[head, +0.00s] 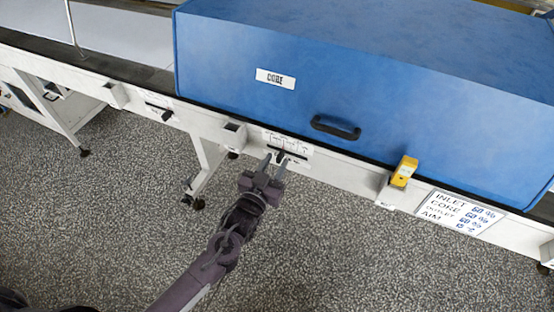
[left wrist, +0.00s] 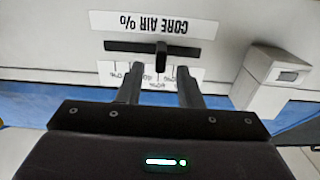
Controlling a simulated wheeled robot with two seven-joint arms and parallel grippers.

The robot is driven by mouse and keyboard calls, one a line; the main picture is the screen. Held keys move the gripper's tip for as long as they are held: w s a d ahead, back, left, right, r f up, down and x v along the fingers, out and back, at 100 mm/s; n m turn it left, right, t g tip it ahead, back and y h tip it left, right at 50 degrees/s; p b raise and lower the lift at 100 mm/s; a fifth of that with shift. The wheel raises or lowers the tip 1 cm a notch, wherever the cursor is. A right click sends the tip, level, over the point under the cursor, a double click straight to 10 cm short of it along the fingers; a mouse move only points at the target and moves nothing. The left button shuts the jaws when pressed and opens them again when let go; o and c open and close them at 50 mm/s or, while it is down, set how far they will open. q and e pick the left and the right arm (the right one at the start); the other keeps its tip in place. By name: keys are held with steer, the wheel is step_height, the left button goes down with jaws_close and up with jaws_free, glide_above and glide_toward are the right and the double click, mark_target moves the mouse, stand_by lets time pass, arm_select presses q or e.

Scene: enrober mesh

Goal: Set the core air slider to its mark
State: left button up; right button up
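The core air slider is on the white side rail below the blue hood. Its dark knob (left wrist: 161,55) stands in a black slot (left wrist: 120,46) beside a "CORE AIR %" label (left wrist: 153,24), upside down in the left wrist view. A tick scale (left wrist: 107,71) runs along the slot, partly hidden by my fingers. My left gripper (left wrist: 159,68) is open, a finger on each side of the knob, with gaps visible between. In the head view my left gripper (head: 275,160) reaches up to the slider's scale plate (head: 288,143). My right gripper is not in view.
The blue hood (head: 370,80) marked "CORE" has a black handle (head: 336,127). A yellow device (head: 404,171) sits on a bracket to the right, near a settings card (head: 461,212) with small figures. Another slider (head: 159,111) is to the left. The floor (head: 330,250) is clear.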

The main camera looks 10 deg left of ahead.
arm_select(q)
steer(key=v, duration=0.6)
steer(key=shift+b, duration=0.45)
steer(key=s+a+f+g+y, duration=0.1)
steer(key=s+a+f+g, duration=0.15)
steer(key=f, duration=0.65)
steer(key=s+a+f+g+y, duration=0.2)
steer(key=s+a+f, duration=0.15)
steer(key=f, duration=0.65)
steer(key=s+a+f+g+y, duration=0.1)
steer(key=s+a+f+g, duration=0.2)
steer(key=f, duration=0.6)
steer(key=s+a+f+g, duration=0.2)
steer(key=s+f, duration=0.4)
steer(key=s, duration=0.3)
steer(key=s+a+f+g+y, duration=0.1)
steer(key=s+f, duration=0.4)
steer(key=s, duration=0.5)
steer(key=s+a+f+n+g, duration=0.1)
steer(key=s+f+g, duration=0.4)
steer(key=s, duration=0.5)
steer(key=shift+s+a+f+g+y, duration=0.25)
steer(key=shift+a+f+g+y, duration=0.1)
steer(key=shift+a+f, duration=0.5)
